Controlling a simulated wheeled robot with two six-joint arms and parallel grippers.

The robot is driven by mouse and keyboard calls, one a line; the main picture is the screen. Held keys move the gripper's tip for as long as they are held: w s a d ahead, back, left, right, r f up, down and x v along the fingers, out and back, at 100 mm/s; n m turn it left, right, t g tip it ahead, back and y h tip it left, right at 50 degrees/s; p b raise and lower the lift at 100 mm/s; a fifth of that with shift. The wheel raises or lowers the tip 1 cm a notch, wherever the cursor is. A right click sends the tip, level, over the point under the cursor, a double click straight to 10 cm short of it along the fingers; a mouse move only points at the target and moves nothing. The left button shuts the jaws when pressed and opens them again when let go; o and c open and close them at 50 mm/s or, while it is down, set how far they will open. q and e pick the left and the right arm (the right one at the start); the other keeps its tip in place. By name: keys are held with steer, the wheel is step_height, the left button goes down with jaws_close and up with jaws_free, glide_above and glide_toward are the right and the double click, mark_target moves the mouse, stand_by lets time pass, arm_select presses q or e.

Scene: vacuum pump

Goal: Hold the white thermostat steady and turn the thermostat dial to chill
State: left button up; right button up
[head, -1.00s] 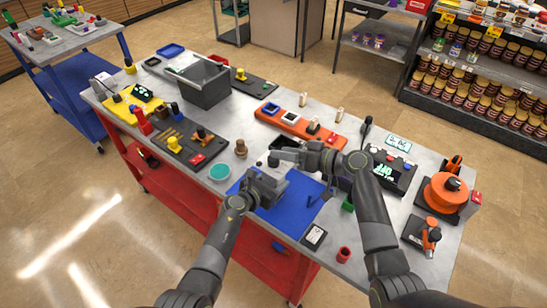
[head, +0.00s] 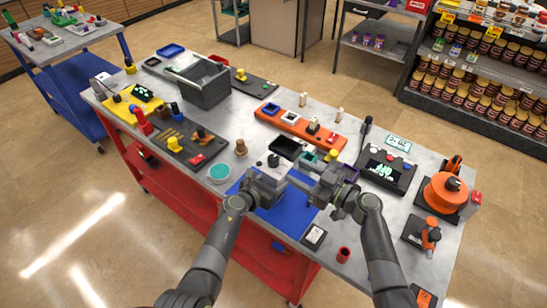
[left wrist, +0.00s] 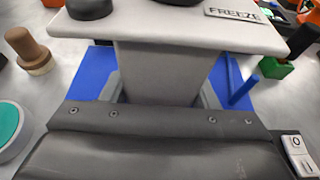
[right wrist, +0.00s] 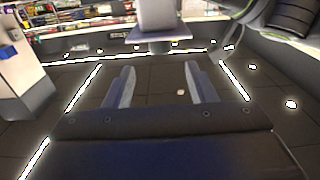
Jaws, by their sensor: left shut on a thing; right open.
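The white thermostat shows close up in the left wrist view (left wrist: 140,32), as a pale body with a FREEZE label (left wrist: 234,13). Dark round parts show at its top edge, and the rest of its face is cut off. In the head view my left gripper (head: 266,182) is shut on the thermostat above the blue mat (head: 293,208). A black knob (head: 273,160) shows just beyond that gripper. My right gripper (head: 312,182) is open and empty, just right of the left one. A pale block (right wrist: 155,20) stands ahead of its fingers in the right wrist view; I cannot tell what it is.
A black tray (head: 286,147) lies behind the grippers. A black button panel (head: 386,171) and an orange reel (head: 446,192) stand to the right.

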mark_target(277, 162)
steer(key=x, duration=0.9)
steer(key=shift+a, duration=0.1)
steer(key=shift+c, duration=0.2)
steer(key=c, duration=0.9)
steer(key=shift+m+t+h, duration=1.5)
steer(key=shift+t+h, duration=0.1)
steer(key=shift+t, duration=0.1)
steer(key=o, duration=0.9)
steer(key=shift+o, duration=0.2)
steer(key=v, duration=1.1)
steer(key=shift+s+d, duration=0.25)
steer(key=shift+s, duration=0.1)
